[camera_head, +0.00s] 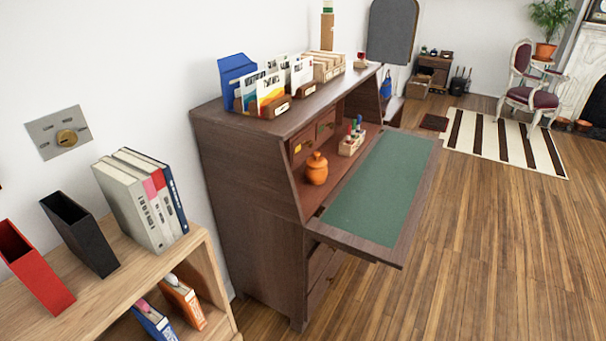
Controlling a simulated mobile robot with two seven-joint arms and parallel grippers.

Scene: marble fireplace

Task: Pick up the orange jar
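The orange jar (317,170) is small and rounded, with a knobbed lid. It stands upright inside the open dark wooden secretary desk (245,190), on the inner shelf near the left side wall and in front of the small drawers (303,146). Nothing covers it in the head view. Neither of my grippers shows in this view.
The desk's fold-down flap (375,190) with a green surface juts out to the right of the jar. A small holder with bottles (352,138) stands behind it. A light wooden bookshelf (110,270) is at the lower left. The wood floor (480,250) at right is clear.

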